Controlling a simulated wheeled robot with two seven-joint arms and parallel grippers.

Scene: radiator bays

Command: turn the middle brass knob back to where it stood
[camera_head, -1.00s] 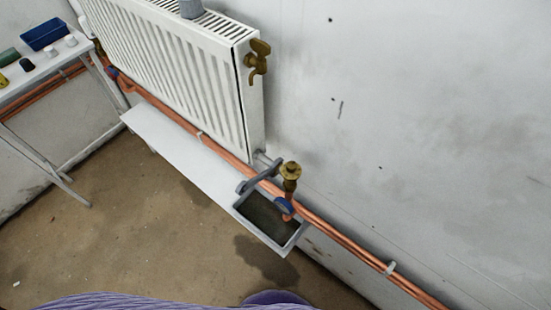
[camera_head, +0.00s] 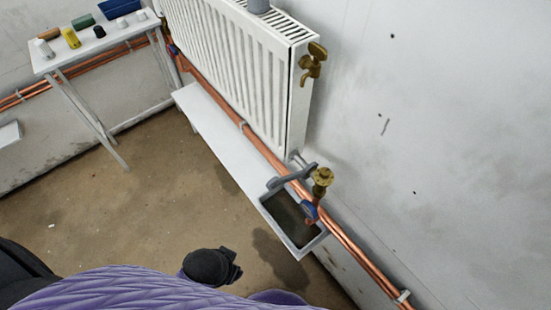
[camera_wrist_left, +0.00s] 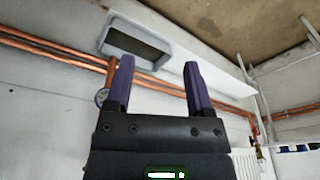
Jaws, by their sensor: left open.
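A brass knob (camera_head: 322,176) stands on a short riser on the copper pipe, above a grey tray (camera_head: 293,240) and next to a blue-rimmed fitting (camera_head: 309,211). Another brass valve (camera_head: 312,62) is on the upper right end of the white radiator (camera_head: 235,70). I cannot tell for sure which one is the middle knob. My left gripper (camera_wrist_left: 158,84) is open in the left wrist view, with nothing between its purple fingers. The tray (camera_wrist_left: 138,42) and the blue-rimmed fitting (camera_wrist_left: 102,97) show beyond it.
Copper pipes (camera_head: 350,250) run along the wall past the radiator. A white shelf (camera_head: 220,135) lies below it, joining the tray. A white table (camera_head: 90,45) with several small items stands at the upper left. The floor (camera_head: 130,200) between is clear.

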